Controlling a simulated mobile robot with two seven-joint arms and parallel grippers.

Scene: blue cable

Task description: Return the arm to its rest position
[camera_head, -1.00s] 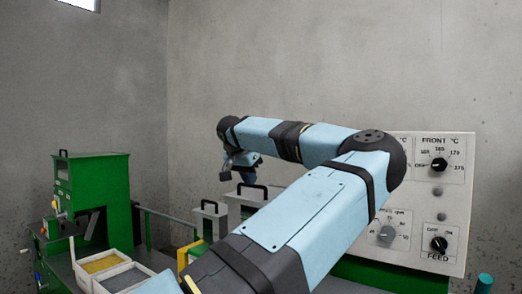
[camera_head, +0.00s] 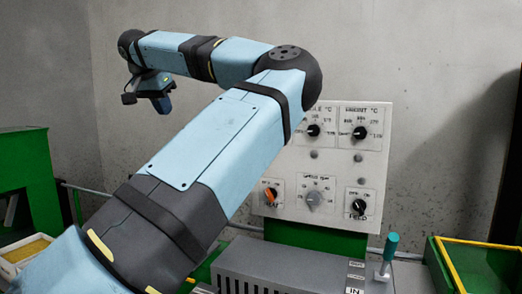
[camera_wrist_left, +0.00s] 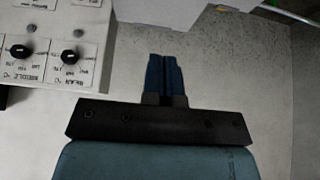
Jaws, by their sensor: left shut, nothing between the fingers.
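My left arm crosses the head view from the lower left, bends at an elbow near the panel, and folds back to the left. My left gripper (camera_head: 160,103) hangs at the far end of the arm, in the air in front of the bare wall. In the left wrist view its two blue fingers (camera_wrist_left: 166,75) lie together, shut and empty. The white control panel (camera_head: 318,165) with several black knobs stands behind the arm. Part of it also shows at the left of the left wrist view (camera_wrist_left: 60,30). My right gripper is in no view.
A grey box with vents (camera_head: 290,268) stands below the panel, with a teal-handled lever (camera_head: 389,250) beside it. A green bin with a yellow rim (camera_head: 480,262) is at the right. A green machine (camera_head: 30,180) and a white tray (camera_head: 25,252) are at the left.

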